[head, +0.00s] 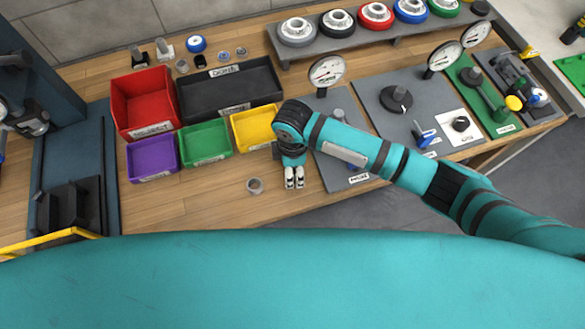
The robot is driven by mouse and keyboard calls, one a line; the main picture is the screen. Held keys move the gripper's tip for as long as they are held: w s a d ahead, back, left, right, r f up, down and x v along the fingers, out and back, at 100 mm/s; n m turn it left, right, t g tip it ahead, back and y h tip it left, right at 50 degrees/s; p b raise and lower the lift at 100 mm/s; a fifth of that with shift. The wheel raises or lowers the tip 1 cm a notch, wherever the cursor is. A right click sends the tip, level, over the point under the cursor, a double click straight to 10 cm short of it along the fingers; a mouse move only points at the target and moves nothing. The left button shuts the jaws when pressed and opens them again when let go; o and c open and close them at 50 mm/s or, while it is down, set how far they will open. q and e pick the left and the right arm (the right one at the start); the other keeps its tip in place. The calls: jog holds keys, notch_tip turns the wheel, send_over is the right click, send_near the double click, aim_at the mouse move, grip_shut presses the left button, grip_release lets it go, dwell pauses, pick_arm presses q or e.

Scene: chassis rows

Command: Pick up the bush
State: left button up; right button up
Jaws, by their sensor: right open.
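The bush (255,186) is a small grey ring-shaped part. My left gripper does not show.
Red (149,128), purple (153,174), green (205,159) and yellow (238,130) bins and a black tray (195,110) stand behind the bush. Grey plates with dial gauges (327,72) lie to the right. Small parts (182,66) stand at the back. Bare wood surrounds the bush's left side.

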jog(key=shift+c, duration=0.4)
jog(key=c, duration=1.2)
jog(key=shift+r, duration=0.1)
